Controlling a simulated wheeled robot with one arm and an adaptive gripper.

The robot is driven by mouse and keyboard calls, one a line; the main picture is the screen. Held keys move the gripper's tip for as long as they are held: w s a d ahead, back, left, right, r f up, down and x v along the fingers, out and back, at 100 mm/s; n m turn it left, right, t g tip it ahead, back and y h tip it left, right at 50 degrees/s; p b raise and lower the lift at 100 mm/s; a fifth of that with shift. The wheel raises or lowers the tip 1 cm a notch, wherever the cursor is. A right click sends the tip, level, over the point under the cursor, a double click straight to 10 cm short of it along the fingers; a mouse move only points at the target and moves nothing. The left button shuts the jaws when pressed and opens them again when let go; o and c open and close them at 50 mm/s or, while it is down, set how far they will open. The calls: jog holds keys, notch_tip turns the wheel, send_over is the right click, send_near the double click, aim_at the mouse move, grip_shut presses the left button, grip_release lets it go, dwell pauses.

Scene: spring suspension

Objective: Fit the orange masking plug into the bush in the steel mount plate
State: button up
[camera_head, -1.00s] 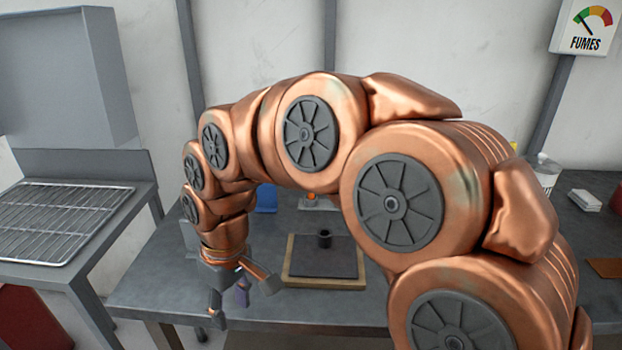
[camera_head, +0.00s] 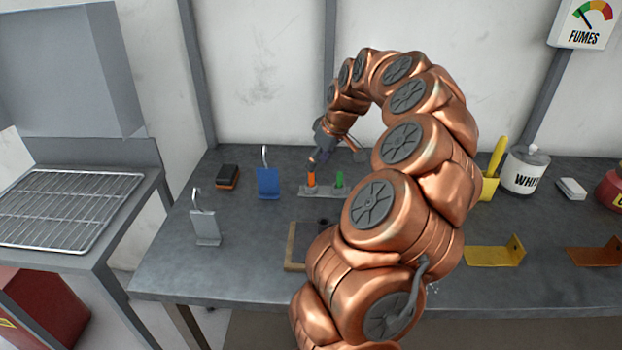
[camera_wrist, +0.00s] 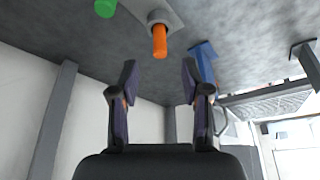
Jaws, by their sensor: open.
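The orange masking plug (camera_head: 311,178) stands upright in a grey holder strip (camera_head: 326,192) at the back of the bench. In the wrist view the orange plug (camera_wrist: 160,41) shows beyond the fingers, near the top. My gripper (camera_head: 332,160) is open and empty, close above and behind the plug in the head view. In the wrist view its two fingers (camera_wrist: 158,84) are spread apart and do not touch the plug. The steel mount plate (camera_head: 309,234) lies on a wooden board (camera_head: 294,258) at the bench front. The bush (camera_head: 322,222) rises from it; my arm hides their right side.
A green plug (camera_head: 339,180) stands right of the orange one. A blue bracket (camera_head: 268,183), a grey hooked bracket (camera_head: 205,226) and a black-and-orange block (camera_head: 228,176) stand to the left. The bench's front left is clear.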

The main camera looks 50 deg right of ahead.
aim_at(311, 181)
jog(key=shift+p+x, duration=1.2)
jog(key=shift+x, duration=2)
jog(key=shift+c, duration=0.2)
grip_shut()
